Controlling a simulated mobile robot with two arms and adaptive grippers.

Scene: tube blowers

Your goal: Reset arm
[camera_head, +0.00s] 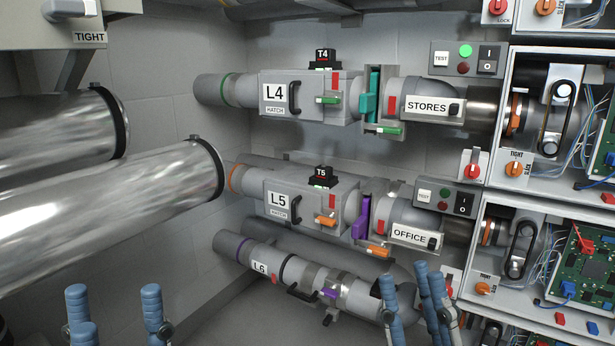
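My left gripper (115,303) shows at the lower left edge, its blue fingers pointing up and spread apart with nothing between them. My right gripper (407,284) shows at the lower middle right, its blue fingers also apart. It stands in front of the right end of the L6 tube (319,280), hiding part of it. I cannot tell whether it touches anything there. Most of both arms is out of view below.
Tubes L4 (277,93) and L5 (280,199) run along the back wall. Two shiny pipes (110,192) reach in from the left. Open electronics cabinets (498,208) with wires stand at the right. Clear floor (220,318) shows between the grippers.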

